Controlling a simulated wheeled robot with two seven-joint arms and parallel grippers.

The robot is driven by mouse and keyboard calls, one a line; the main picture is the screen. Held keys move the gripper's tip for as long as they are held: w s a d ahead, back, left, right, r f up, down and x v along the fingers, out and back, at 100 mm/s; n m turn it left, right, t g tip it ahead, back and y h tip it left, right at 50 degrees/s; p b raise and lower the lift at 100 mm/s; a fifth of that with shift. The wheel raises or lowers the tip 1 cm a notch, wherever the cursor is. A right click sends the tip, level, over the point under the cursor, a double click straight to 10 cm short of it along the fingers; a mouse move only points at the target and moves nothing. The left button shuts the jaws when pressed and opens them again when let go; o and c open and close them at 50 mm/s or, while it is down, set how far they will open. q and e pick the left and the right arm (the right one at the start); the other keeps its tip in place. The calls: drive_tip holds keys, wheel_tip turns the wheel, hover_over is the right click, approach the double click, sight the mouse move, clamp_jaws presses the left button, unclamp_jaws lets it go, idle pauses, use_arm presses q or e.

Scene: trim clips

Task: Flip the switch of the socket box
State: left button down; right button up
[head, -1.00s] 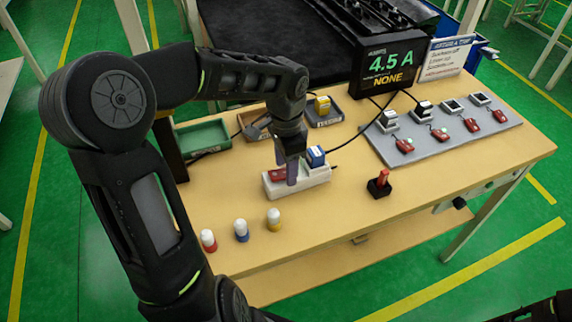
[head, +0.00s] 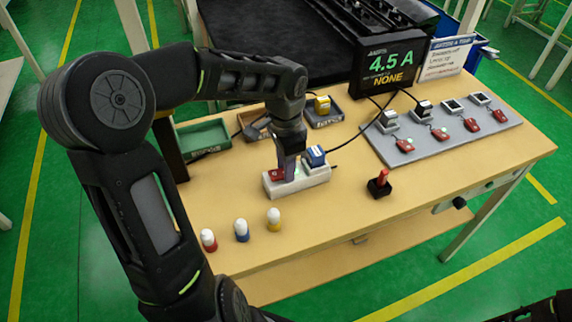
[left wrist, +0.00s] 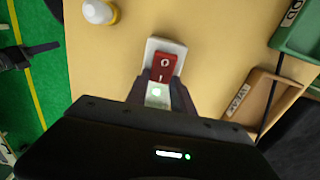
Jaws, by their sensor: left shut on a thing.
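The white socket box (head: 318,179) lies on the workbench and also shows in the left wrist view (left wrist: 178,46). Its red rocker switch (head: 277,174) carries O and I marks in the left wrist view (left wrist: 163,67). A green light (left wrist: 157,91) glows on the box beside the switch. A blue-and-white plug (head: 315,157) sits at the box's right end. My left gripper (head: 289,178) reaches down onto the box, its fingers on either side of the switch's I end; it is shut there, though the exact contact is partly hidden. My right gripper is out of view.
Bottles with white caps (head: 241,230) stand at the bench's front left. A red-topped black switch (head: 379,184) stands right of the box. Trays (head: 203,136) lie behind, a grey panel (head: 450,135) at right, and a 4.5 A display (head: 388,65) at the back.

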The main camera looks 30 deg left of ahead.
use_arm(q)
drive_tip(key=shift+s+a+r+t+h+p, duration=0.1)
drive_tip(key=shift+s+r+t+h+p, duration=0.35)
drive_tip(key=shift+t+p, duration=0.45)
drive_tip(key=shift+h+p, duration=0.25)
drive_tip(key=shift+p, duration=0.25)
drive_tip(key=shift+f+t+h, duration=0.1)
drive_tip(key=shift+t+h, duration=0.2)
drive_tip(key=shift+t, duration=0.3)
drive_tip(key=shift+a+f, duration=0.15)
drive_tip(key=shift+t+h, duration=0.3)
drive_tip(key=shift+t, duration=0.2)
drive_tip(key=c, duration=1.1)
unclamp_jaws()
